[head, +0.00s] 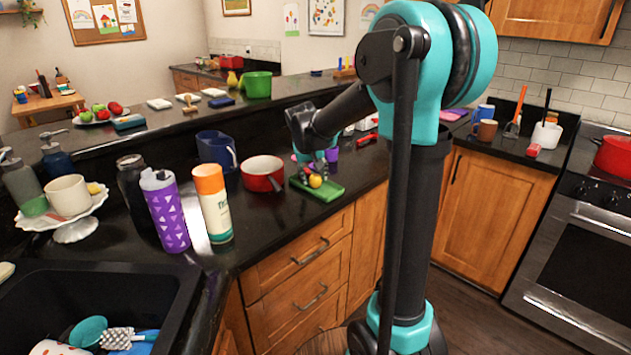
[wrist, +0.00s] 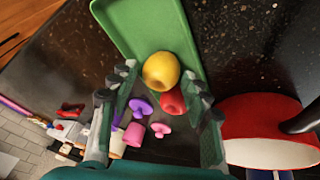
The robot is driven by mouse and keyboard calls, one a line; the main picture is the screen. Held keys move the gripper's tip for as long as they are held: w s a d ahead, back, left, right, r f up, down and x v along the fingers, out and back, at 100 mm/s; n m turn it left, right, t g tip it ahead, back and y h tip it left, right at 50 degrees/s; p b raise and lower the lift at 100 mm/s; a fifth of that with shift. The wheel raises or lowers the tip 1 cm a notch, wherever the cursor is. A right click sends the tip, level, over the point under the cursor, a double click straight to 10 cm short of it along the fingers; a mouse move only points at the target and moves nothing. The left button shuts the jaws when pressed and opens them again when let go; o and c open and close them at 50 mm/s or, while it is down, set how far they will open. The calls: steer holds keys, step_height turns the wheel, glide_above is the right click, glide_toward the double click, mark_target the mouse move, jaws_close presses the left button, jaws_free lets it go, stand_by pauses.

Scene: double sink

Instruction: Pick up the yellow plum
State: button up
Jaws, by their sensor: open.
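The yellow plum (head: 315,181) lies on a green tray (head: 331,194) on the dark counter. In the wrist view the plum (wrist: 161,70) rests on the near end of the tray (wrist: 135,25), with a red fruit (wrist: 173,103) close beside it. My gripper (wrist: 162,84) is open, with one finger on each side of the plum and the red fruit. I see gaps between the fingers and the plum. In the head view my gripper (head: 317,168) is just above the tray and partly hides the fruit.
A red pot (head: 263,173) stands left of the tray and shows close to my right finger in the wrist view (wrist: 270,130). Small pink and purple things (wrist: 135,132) lie near my left finger. A blue pitcher (head: 215,150) and tall bottles stand further left.

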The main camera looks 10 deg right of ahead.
steer(key=shift+w+f, duration=0.15)
steer(key=shift+f, duration=0.25)
steer(key=c, duration=0.9)
steer(key=shift+r, duration=0.1)
steer(key=shift+c, duration=0.2)
